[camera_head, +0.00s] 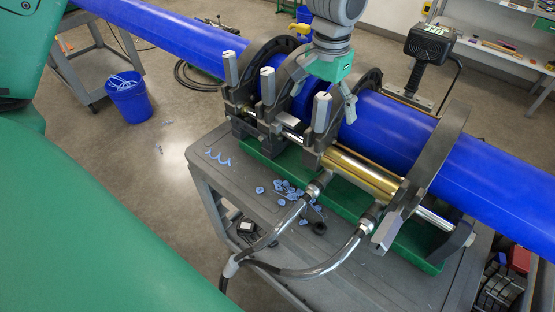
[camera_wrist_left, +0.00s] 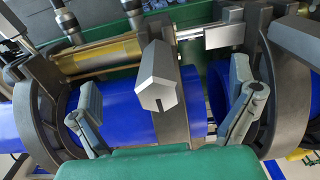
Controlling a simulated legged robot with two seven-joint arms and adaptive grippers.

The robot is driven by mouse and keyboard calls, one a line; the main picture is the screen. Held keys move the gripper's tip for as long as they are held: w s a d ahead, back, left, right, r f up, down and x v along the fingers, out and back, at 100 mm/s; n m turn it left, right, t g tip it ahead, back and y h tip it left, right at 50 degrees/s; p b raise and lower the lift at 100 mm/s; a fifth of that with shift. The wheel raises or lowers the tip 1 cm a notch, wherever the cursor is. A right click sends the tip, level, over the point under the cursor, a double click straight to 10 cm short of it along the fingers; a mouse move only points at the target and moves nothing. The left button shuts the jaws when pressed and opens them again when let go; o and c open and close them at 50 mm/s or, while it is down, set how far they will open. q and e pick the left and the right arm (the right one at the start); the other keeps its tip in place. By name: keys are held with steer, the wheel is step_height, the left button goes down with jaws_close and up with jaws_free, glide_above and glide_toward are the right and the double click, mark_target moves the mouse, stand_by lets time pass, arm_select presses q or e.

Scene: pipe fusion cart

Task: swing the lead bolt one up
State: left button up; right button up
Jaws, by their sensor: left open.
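The pipe clamp carries several grey swing bolts. Three stand up in the head view: a left one (camera_head: 231,68), a middle one (camera_head: 267,86) and a nearer one (camera_head: 321,112). A further bolt (camera_head: 385,232) at the right end clamp hangs down and outward toward the cart's front. In the wrist view the nearer upright bolt (camera_wrist_left: 158,80) points at the camera between my fingers. My left gripper (camera_head: 325,98) is open and empty above the blue pipe (camera_head: 390,130), behind that bolt; its spread fingers also show in the wrist view (camera_wrist_left: 165,108). My right gripper is not in view.
A gold cylinder (camera_head: 360,174) and hoses (camera_head: 310,268) lie along the front of the clamp. Blue shavings (camera_head: 284,189) lie on the grey cart (camera_head: 235,185). A black-headed device (camera_head: 430,42) stands behind the pipe. A blue bucket (camera_head: 130,98) stands on the floor left.

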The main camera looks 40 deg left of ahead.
arm_select(q)
steer(key=shift+s+d+r, duration=0.1)
steer(key=shift+s+r, duration=0.45)
steer(key=shift+r, duration=0.6)
steer(key=shift+w+r, duration=0.2)
steer(key=shift+r, duration=0.9)
steer(key=shift+s+r, duration=0.1)
steer(key=shift+r, duration=2.25)
steer(key=shift+s+f, duration=0.1)
